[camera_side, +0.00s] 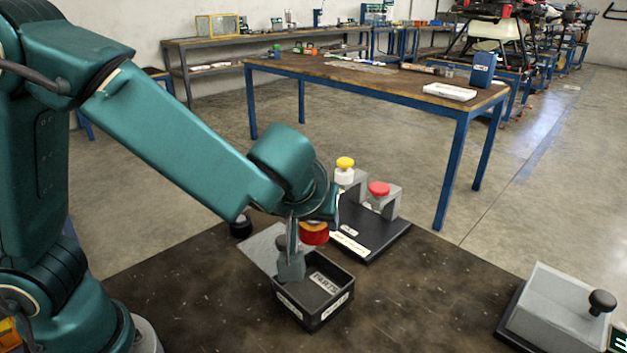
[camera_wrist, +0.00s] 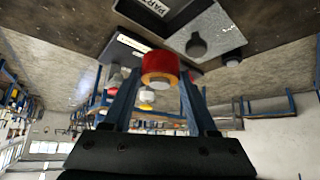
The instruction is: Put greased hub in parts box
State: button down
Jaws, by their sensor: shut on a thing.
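My gripper (camera_wrist: 161,78) is shut on a red hub with an orange band (camera_wrist: 159,60). The hub shows between the two fingers in the wrist view, and in the side view (camera_side: 314,232) partly behind the near finger. I take it for the greased hub; any grease on it is too small to tell. The black open parts box (camera_side: 335,307) stands on the dark table, with white labels on its walls and inside. In the side view my near finger overlaps the box's back left. The hub is held up near the back of the box; exact height is unclear.
Behind the box is a black base (camera_side: 372,245) with grey brackets, a yellow-capped (camera_side: 345,162) and a red-capped (camera_side: 379,188) piece. A grey plate (camera_wrist: 215,35) with dark round knobs lies beside the box. A grey block with a black knob (camera_side: 602,302) stands at right.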

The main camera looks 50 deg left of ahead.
jog(key=shift+s+d+r, duration=0.15)
jog(key=shift+s+d, duration=0.7)
jog(key=shift+s, duration=0.05)
jog(key=shift+s+d+f, duration=0.1)
jog(key=shift+s+f, duration=0.1)
jog(key=shift+f, duration=0.05)
send_near(316, 283)
jog(key=shift+x, duration=2.35)
jog(key=shift+c, duration=2.3)
grip_release()
jog(key=shift+f, duration=0.1)
